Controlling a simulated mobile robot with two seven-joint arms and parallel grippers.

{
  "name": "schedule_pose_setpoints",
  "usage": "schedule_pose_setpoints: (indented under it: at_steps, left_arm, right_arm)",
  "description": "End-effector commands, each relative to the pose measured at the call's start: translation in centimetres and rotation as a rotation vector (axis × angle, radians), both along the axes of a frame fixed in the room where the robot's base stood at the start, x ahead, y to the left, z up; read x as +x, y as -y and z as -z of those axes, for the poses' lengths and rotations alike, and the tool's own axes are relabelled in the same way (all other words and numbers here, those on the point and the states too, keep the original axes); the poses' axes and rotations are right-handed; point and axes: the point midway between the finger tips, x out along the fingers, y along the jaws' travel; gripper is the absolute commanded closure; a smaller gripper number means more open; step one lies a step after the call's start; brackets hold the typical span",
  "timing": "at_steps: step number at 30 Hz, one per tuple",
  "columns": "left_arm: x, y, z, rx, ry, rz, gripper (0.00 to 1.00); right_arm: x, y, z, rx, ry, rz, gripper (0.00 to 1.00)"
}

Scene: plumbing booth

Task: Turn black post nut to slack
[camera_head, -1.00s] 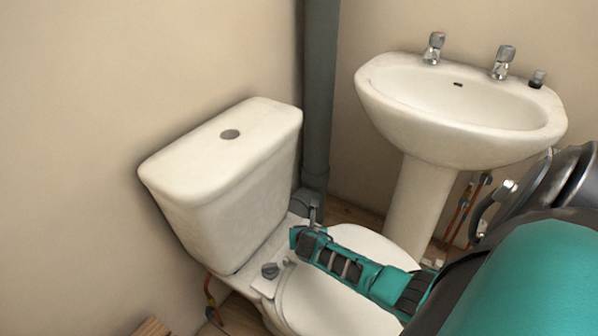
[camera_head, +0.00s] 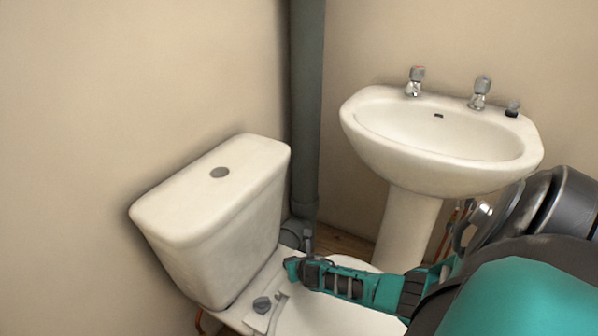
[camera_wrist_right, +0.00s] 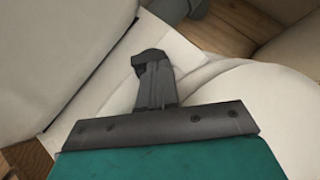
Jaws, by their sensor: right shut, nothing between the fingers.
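A dark round knob (camera_head: 262,304), possibly the black post nut, sits on the white ledge behind the toilet seat, at the near side. My right gripper (camera_head: 308,240) is over the far side of that ledge, apart from this knob. It is shut and empty. In the right wrist view its closed dark fingers (camera_wrist_right: 152,75) point toward the ledge below the cistern. Whether they touch anything there cannot be told. Any second nut at the far side is hidden or not distinguishable. My left gripper is not in view.
The white cistern (camera_head: 215,215) stands left of my gripper. A grey vertical pipe (camera_head: 306,120) runs behind it. The basin (camera_head: 440,135) on its pedestal (camera_head: 405,230) is to the right. The toilet seat (camera_head: 330,315) lies below my right arm.

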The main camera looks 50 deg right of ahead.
Motion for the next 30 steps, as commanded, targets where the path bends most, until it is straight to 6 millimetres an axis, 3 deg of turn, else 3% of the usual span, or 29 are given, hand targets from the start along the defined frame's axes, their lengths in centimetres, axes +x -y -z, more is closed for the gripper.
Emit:
schedule_pose_setpoints:
  at_steps: [9,14,24,30]
  left_arm:
    - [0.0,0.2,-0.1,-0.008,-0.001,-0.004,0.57]
    - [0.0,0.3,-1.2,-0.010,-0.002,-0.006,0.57]
    - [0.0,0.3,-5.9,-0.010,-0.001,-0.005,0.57]
    - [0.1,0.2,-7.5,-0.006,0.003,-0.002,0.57]
  right_arm:
    - [0.5,-1.5,0.1,0.005,0.001,-0.004,1.00]
    - [-0.2,-1.7,-1.0,0.003,0.001,-0.005,1.00]
    - [-4.6,-3.8,-5.8,0.001,-0.001,-0.004,1.00]
    - [-6.8,-4.9,-7.9,0.000,-0.001,-0.002,1.00]
